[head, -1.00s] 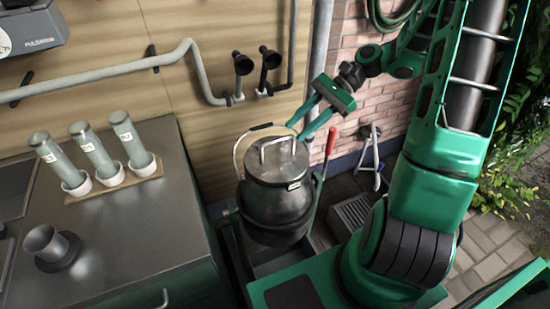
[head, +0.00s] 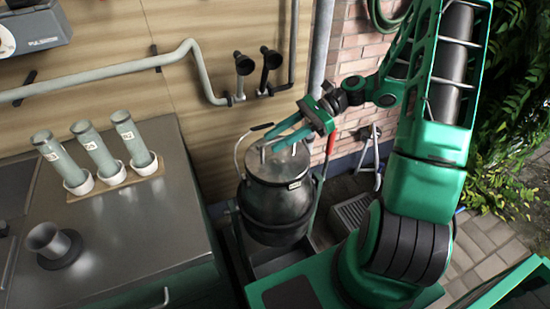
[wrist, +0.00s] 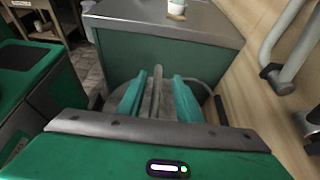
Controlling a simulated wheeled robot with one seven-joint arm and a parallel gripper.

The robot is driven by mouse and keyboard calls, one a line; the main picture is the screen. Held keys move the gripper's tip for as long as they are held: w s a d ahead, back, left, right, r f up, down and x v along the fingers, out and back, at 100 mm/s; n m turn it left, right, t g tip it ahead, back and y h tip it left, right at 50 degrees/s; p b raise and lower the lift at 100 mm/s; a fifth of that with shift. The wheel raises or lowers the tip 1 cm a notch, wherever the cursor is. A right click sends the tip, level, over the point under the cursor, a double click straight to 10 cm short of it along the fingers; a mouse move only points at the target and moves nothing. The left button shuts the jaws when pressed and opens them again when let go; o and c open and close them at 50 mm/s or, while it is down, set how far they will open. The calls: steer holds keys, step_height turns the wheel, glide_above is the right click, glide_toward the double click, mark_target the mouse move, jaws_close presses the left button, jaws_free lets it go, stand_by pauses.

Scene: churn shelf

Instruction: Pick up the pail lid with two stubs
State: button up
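The pail (head: 280,208) is a dark metal churn with a small white label, sitting upright in a cradle. Its round grey lid (head: 268,172) is on top, with a raised bar handle; I cannot make out two stubs. My gripper (head: 274,146) reaches over the lid from the upper right. In the wrist view, my two teal fingers (wrist: 158,88) are apart, with the grey handle bar (wrist: 157,95) between them. There are visible gaps on both sides of the bar. The fingers partly hide the lid in both views.
A grey-topped cabinet (head: 125,235) stands left of the pail, with several labelled tubes in a rack (head: 120,183) and a dark flared cup (head: 52,246). A wall pipe (head: 130,68) and black spouts (head: 243,63) are behind. A red-handled lever (head: 331,141) is close right of the pail.

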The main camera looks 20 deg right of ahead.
steer(key=x, duration=0.4)
steer(key=shift+s+a+f, duration=0.1)
steer(key=shift+s+f, duration=0.1)
steer(key=shift+f, duration=0.05)
jaws_close()
stand_by(1.2)
